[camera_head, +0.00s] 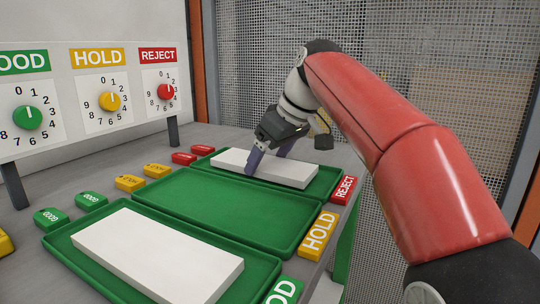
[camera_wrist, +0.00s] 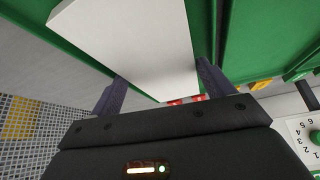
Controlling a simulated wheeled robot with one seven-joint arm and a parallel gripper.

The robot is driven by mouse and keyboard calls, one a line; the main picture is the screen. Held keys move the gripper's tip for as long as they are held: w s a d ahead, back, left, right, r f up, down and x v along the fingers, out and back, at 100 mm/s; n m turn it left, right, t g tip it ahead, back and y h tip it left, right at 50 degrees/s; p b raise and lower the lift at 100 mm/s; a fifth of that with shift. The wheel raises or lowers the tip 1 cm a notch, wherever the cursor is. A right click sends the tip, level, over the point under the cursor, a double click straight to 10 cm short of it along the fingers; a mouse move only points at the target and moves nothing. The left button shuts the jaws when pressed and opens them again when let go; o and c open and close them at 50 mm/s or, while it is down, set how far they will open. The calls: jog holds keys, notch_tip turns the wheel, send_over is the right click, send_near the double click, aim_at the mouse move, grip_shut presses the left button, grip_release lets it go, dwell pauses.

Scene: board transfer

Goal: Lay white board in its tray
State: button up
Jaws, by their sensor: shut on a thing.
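One white board (camera_head: 290,174) is at the far tray (camera_head: 325,184), the one beside the red REJECT label. I cannot tell whether it rests on the tray floor or is slightly raised. My gripper (camera_head: 268,160) is shut across this board, one finger on each side. In the wrist view the same white board (camera_wrist: 140,40) lies between the fingers of my gripper (camera_wrist: 160,75). A second white board (camera_head: 155,255) lies flat in the near green tray (camera_head: 257,275), by the GOOD label. The middle green tray (camera_head: 215,215), by the HOLD label, is empty.
A panel with GOOD, HOLD and REJECT dials (camera_head: 100,95) stands behind the trays on the left. Small green, yellow and red blocks (camera_head: 130,183) line the trays' left side. A mesh fence (camera_head: 280,60) stands at the back.

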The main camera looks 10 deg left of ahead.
jog(key=shift+f, duration=0.25)
jog(key=o, duration=1.1)
jog(key=p+v, duration=0.1)
jog(key=v, duration=0.6)
jog(key=shift+s+d+r, duration=0.15)
jog(key=shift+r, duration=0.2)
